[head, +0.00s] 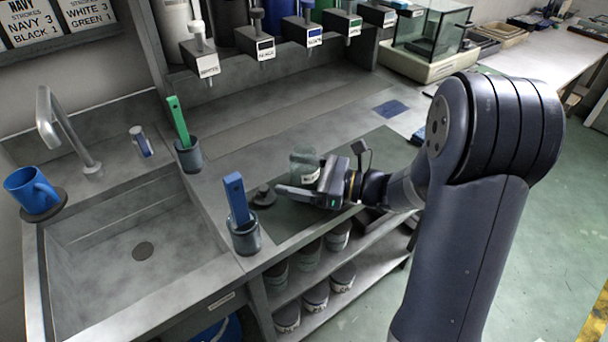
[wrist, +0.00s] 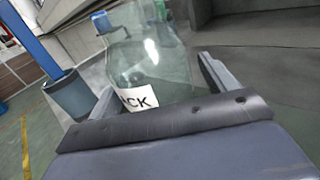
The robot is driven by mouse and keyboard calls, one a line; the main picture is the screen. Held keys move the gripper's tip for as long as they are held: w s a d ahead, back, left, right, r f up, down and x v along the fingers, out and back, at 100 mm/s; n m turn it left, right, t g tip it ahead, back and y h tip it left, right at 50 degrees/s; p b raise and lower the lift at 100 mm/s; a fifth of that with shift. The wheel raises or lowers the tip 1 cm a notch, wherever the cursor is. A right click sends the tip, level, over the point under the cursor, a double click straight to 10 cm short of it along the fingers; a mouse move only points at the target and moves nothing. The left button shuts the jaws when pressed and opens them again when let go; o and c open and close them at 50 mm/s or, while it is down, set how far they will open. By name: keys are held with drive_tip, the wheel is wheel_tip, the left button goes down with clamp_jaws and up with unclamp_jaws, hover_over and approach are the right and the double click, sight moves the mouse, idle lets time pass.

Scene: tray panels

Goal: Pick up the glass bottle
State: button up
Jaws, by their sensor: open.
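The clear glass bottle (head: 304,165) stands upright on the dark mat (head: 290,228) on the counter, partly hidden by my gripper (head: 303,187). In the wrist view the bottle (wrist: 150,55) rises between the two fingers of my gripper (wrist: 157,85). A white label with the letters "CK" shows low on the glass. The fingers are open, one on each side of the bottle, and a gap shows at the right finger. Whether the left finger touches the glass I cannot tell. The bottle's base is hidden behind the gripper body.
A small dark knobbed piece (head: 264,196) sits just left of the bottle. A cup (head: 245,238) with a blue-handled tool (head: 237,198) stands at the counter edge by the sink (head: 140,215). Another cup (head: 189,157) holds a green tool (head: 178,120). Labelled dispensers line the back.

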drive_tip(key=c, duration=1.2)
